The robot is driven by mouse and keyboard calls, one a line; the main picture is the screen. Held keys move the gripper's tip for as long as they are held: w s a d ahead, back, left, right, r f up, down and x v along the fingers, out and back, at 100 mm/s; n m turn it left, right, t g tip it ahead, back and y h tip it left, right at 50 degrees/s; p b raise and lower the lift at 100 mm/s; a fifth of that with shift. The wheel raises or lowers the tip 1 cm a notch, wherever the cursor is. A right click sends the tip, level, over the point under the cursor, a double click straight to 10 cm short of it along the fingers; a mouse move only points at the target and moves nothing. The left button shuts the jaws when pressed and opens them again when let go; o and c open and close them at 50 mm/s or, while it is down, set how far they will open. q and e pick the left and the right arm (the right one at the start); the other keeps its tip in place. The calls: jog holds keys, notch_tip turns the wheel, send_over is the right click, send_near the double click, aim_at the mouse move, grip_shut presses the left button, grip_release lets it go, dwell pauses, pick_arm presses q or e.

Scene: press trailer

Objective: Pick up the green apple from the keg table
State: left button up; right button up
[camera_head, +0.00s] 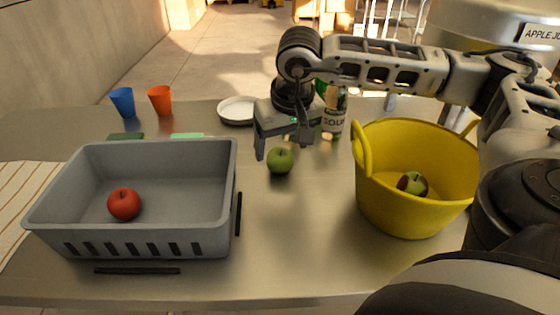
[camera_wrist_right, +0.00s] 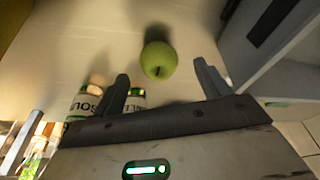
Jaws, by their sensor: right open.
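A green apple (camera_head: 280,160) sits on the metal tabletop (camera_head: 300,235), between the grey crate and the yellow tub. My right gripper (camera_head: 281,150) is just above and behind it, pointing down, with its fingers apart. In the right wrist view the apple (camera_wrist_right: 158,60) lies ahead of the open fingers (camera_wrist_right: 165,80), roughly between their lines, with nothing held. My left gripper does not show.
A grey crate (camera_head: 150,242) with a red apple (camera_head: 124,203) stands left. A yellow tub (camera_head: 405,215) with a green-and-brown apple (camera_head: 412,184) stands right. Bottles (camera_head: 334,115), a white plate (camera_head: 237,110), a blue cup (camera_head: 122,101) and an orange cup (camera_head: 160,99) stand behind.

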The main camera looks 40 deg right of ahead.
aim_at(281, 153)
jog(key=shift+d+p+x, duration=0.2)
jog(key=shift+p+x, duration=0.1)
jog(key=shift+x, duration=2.4)
jog(key=shift+w+r, duration=0.1)
jog(key=shift+w, duration=0.1)
jog(key=c, duration=1)
